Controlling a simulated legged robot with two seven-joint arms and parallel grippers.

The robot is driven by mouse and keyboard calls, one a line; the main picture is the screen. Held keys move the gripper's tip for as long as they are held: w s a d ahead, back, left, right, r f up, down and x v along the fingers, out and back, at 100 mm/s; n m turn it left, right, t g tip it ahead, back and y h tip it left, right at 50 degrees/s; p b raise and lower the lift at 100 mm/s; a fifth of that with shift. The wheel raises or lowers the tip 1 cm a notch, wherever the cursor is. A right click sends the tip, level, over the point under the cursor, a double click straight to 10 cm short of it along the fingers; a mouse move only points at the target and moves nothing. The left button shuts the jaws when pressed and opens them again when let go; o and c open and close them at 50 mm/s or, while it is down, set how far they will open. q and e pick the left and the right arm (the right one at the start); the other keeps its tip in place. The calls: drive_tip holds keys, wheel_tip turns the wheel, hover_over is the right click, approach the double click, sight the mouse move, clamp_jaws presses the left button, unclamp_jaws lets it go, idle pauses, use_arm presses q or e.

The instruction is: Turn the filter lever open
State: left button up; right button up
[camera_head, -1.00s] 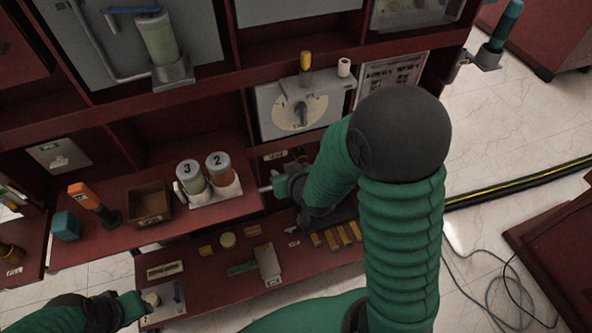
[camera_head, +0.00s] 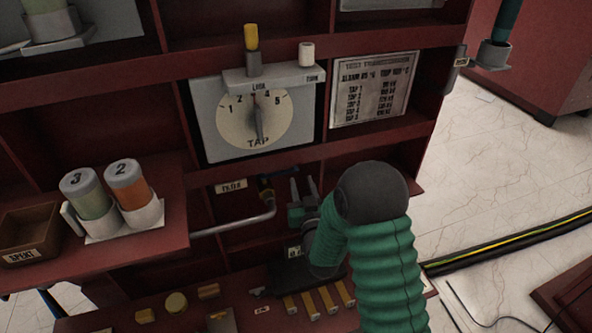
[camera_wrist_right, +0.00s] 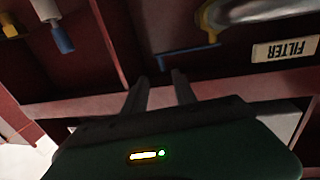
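The filter lever (camera_wrist_right: 188,51) is a thin blue bar with a yellow part at its right end in the right wrist view. In the head view the lever (camera_head: 263,182) shows small and dark blue above a grey pipe, right of the FILTER label (camera_head: 231,186). The label also shows upside down in the wrist view (camera_wrist_right: 285,50). My right gripper (camera_head: 304,184) is open and empty, its fingers pointing up, just right of the lever. In the wrist view the gripper (camera_wrist_right: 160,77) has its fingertips apart, below the lever in the picture, with no visible contact. My left gripper is out of view.
The grey pipe (camera_head: 235,224) runs left from the lever, under the tap dial panel (camera_head: 210,147). Red shelf edges and dividers close in around the right gripper. Canisters 3 (camera_head: 86,194) and 2 (camera_head: 128,185) stand left. Yellow bars (camera_head: 327,299) lie below.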

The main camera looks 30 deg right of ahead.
sight(295, 169)
drive_tip(key=b+x, duration=0.2)
drive_tip(key=x, duration=0.7)
drive_tip(key=shift+a+f+b, duration=0.1)
drive_tip(key=shift+a+b, duration=0.1)
drive_tip(key=shift+b, duration=0.15)
drive_tip(key=shift+w+d, duration=0.1)
drive_tip(key=shift+w, duration=0.15)
drive_tip(key=shift+c, duration=0.3)
clamp_jaws()
